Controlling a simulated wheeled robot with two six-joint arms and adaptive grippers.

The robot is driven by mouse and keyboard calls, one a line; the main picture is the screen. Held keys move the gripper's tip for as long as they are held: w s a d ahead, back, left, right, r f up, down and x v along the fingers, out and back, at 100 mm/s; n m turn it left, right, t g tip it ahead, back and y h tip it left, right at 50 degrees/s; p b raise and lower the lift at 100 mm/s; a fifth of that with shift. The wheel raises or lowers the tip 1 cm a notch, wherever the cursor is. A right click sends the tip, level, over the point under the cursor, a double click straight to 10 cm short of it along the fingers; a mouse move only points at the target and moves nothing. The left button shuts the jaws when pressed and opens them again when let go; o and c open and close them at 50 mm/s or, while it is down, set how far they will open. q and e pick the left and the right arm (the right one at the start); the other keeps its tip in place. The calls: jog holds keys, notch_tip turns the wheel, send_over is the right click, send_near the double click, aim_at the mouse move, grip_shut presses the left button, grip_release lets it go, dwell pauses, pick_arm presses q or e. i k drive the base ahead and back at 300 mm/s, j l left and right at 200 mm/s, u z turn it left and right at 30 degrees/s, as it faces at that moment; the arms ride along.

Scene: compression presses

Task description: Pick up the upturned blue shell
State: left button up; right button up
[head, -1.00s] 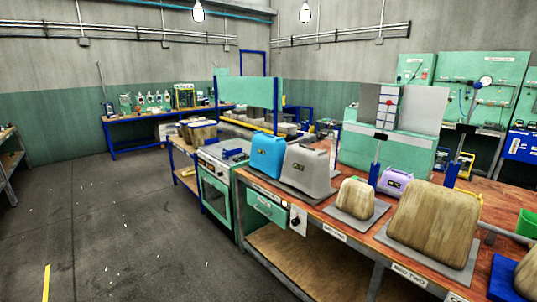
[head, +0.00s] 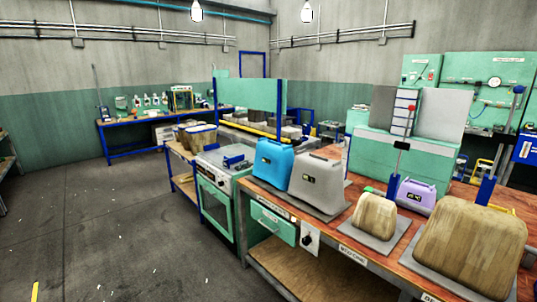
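A bright blue shell (head: 272,162) stands at the left end of the wooden-topped bench (head: 399,267), with a small dark label on its front. It stands close beside a grey shell (head: 316,180), which sits on a grey plate and partly overlaps it in view. I cannot tell from here whether the blue shell is upturned. Neither of my grippers is in the head view.
A green-fronted oven unit (head: 217,199) adjoins the bench's left end. Right of the grey shell are a small wooden block (head: 374,216), a purple case (head: 416,194) and a large wooden block (head: 470,240).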

aim_at(274, 162)
jog(key=i+j, duration=0.25)
jog(key=i, duration=0.25)
jog(key=i+j, duration=0.25)
jog(key=i, duration=0.25)
jog(key=i+j, duration=0.25)
jog(key=i, duration=0.3)
jog(key=i+j, duration=0.25)
jog(key=i, duration=0.25)
jog(key=i+j, duration=0.25)
jog(key=i, duration=0.25)
